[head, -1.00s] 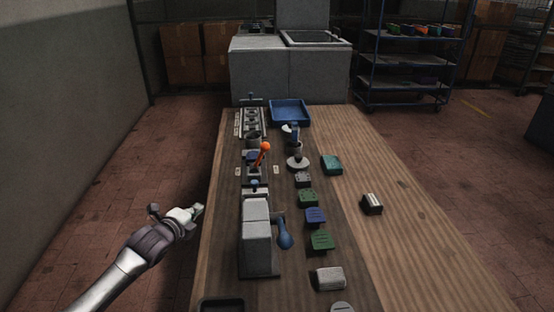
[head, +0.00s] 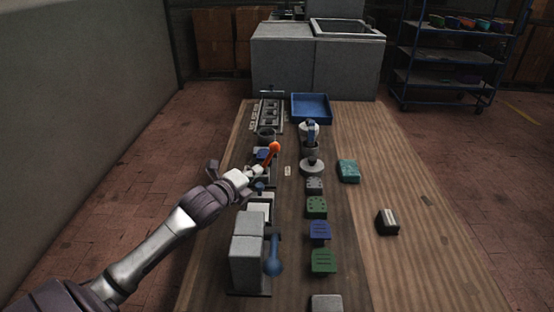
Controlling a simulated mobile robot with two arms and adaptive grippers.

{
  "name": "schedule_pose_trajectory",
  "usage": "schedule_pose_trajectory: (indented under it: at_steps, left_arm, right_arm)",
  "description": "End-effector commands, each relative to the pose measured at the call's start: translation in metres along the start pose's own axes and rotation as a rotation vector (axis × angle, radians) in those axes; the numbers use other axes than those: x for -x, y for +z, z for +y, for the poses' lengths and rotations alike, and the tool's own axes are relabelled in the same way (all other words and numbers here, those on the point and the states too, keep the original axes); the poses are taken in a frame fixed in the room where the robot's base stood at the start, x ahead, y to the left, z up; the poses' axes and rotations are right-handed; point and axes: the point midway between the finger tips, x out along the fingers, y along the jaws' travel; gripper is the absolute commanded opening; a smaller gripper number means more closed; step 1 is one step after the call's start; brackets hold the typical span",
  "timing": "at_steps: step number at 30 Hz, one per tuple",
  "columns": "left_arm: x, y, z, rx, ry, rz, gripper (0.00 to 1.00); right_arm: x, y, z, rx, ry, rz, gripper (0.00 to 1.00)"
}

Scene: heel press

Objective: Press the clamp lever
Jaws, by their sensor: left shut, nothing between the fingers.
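The lever with an orange knob (head: 274,147) stands tilted on a small fixture along the left part of the wooden table in the head view. My left gripper (head: 256,172) is shut and empty, its fingertips close to the lower left of this lever. I cannot tell whether they touch it; the gripper hides part of the fixture. A grey press block (head: 247,252) with a blue-handled lever (head: 273,262) stands nearer to me. My right gripper is out of view.
Several green and blue blocks line the table right of the fixtures, including a green one (head: 323,261). A blue tray (head: 311,107) lies at the far end. A dark block (head: 387,222) sits on the right. The table's right side is mostly clear.

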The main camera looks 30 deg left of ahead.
Motion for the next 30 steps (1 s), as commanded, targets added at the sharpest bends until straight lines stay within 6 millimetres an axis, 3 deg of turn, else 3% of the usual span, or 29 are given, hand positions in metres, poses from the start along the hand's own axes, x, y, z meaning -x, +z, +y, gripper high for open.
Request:
schedule_pose_trajectory:
  at_steps: [3, 7, 15, 21, 30]
  left_arm:
    - [-0.003, 0.000, 0.000, 0.001, 0.000, -0.001, 0.00]
    - [-0.015, 0.001, -0.001, 0.003, -0.001, -0.001, 0.00]
    - [-0.065, 0.001, -0.001, 0.005, -0.001, -0.002, 0.00]
    - [-0.091, 0.001, 0.000, 0.003, 0.000, -0.001, 0.00]
    - [-0.100, -0.001, 0.000, 0.000, 0.000, 0.000, 0.00]
  right_arm:
    - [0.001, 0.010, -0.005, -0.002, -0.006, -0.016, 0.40]
    - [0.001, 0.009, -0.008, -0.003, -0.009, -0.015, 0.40]
    - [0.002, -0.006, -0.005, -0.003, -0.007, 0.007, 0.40]
    - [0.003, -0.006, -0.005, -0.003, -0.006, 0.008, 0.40]
    - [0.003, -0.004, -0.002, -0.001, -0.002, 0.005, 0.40]
